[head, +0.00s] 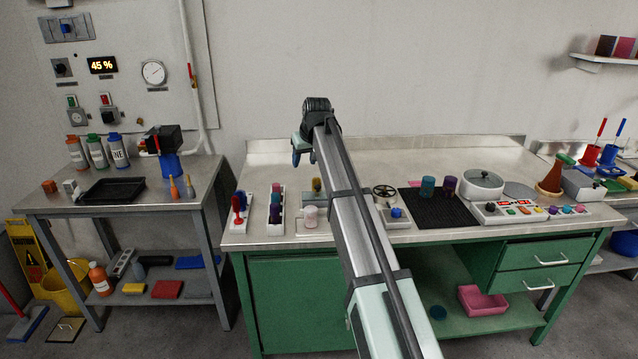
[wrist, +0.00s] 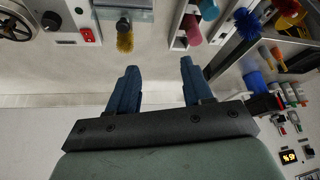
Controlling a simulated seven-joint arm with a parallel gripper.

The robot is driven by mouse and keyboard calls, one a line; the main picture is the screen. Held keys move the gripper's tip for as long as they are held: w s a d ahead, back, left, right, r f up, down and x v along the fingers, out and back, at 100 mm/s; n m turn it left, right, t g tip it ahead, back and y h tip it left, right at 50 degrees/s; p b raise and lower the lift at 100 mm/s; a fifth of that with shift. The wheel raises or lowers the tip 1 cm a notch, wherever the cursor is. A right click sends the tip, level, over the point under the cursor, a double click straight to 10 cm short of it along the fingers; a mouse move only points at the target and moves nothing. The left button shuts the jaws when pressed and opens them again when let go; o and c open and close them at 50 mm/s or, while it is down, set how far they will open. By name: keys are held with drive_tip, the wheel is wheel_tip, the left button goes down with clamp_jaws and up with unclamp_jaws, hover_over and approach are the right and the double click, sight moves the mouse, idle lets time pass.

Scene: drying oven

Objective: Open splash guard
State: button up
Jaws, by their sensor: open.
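My gripper (head: 304,158) is raised above the back of the green bench, and its two blue fingers stand apart with nothing between them. In the wrist view, my gripper (wrist: 160,82) shows the same open gap, with bare bench beyond. I cannot surely pick out the splash guard. A pale, see-through panel (wrist: 108,14) at the top of the wrist view may be it, beside a yellow-tipped brush-like piece (wrist: 125,38). My arm hides part of that area.
Right of my arm are a handwheel unit (head: 385,193), a black mat (head: 440,212) with two cups and a control panel (head: 530,210). The bench's back strip (head: 270,165) is clear.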

approach(318, 186)
drive_tip(key=shift+n+g, duration=0.4)
drive_tip(key=x, duration=0.8)
drive_tip(key=shift+w+r, duration=0.2)
drive_tip(key=shift+w, duration=0.2)
drive_tip(key=shift+c, duration=0.3)
clamp_jaws()
